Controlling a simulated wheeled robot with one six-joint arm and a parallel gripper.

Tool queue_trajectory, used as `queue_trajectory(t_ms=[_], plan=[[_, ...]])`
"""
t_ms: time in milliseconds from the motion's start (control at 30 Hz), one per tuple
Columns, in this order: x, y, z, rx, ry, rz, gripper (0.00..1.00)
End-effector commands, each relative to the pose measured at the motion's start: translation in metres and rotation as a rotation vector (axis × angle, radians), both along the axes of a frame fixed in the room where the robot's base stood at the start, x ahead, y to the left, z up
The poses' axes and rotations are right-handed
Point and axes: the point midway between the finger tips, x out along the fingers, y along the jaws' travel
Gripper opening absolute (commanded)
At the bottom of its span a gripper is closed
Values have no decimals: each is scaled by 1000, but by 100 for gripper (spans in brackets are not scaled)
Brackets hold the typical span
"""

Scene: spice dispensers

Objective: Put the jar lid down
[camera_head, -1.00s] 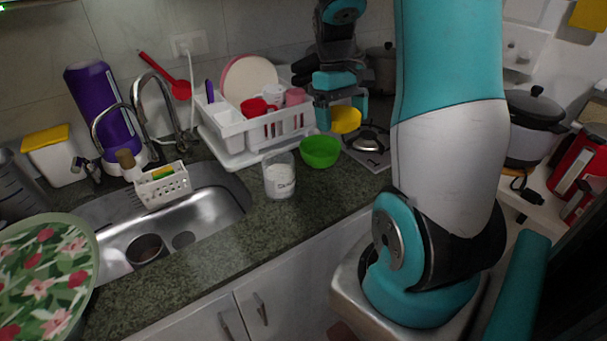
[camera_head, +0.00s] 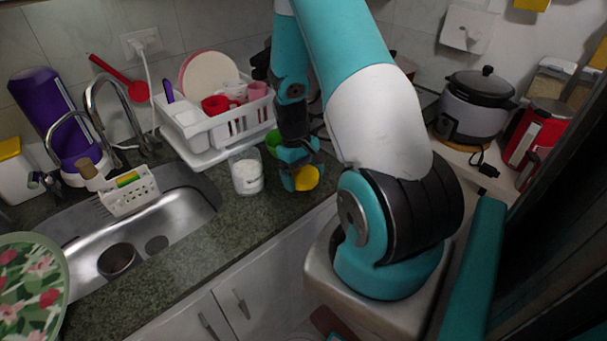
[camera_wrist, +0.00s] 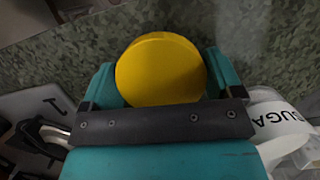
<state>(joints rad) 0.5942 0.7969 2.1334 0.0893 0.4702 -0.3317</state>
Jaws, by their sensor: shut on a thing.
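The yellow jar lid (camera_head: 307,178) is held between the two fingers of my gripper (camera_head: 298,172), low over the counter near its front edge. In the wrist view the round lid (camera_wrist: 161,69) sits between the teal fingers of my gripper (camera_wrist: 160,85), with the green-grey counter behind it. Whether the lid touches the counter cannot be told. An open clear jar (camera_head: 246,173) with white contents stands on the counter just left of my gripper. Its label, reading "SUGA", shows at the right of the wrist view (camera_wrist: 283,120).
A green bowl (camera_head: 273,139) is partly hidden behind my arm. A white dish rack (camera_head: 205,137) stands behind the jar, and the sink (camera_head: 150,225) lies to the left. Bare counter (camera_head: 215,240) runs along the front. A rice cooker (camera_head: 476,105) stands at the right.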

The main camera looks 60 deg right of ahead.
Motion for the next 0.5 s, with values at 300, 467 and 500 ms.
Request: queue_trajectory(t_ms=[300,467,500], plan=[[0,0,-4,0,-1,0,65],[0,0,-6,0,-1,0,100],[0,0,-6,0,-1,0,100]])
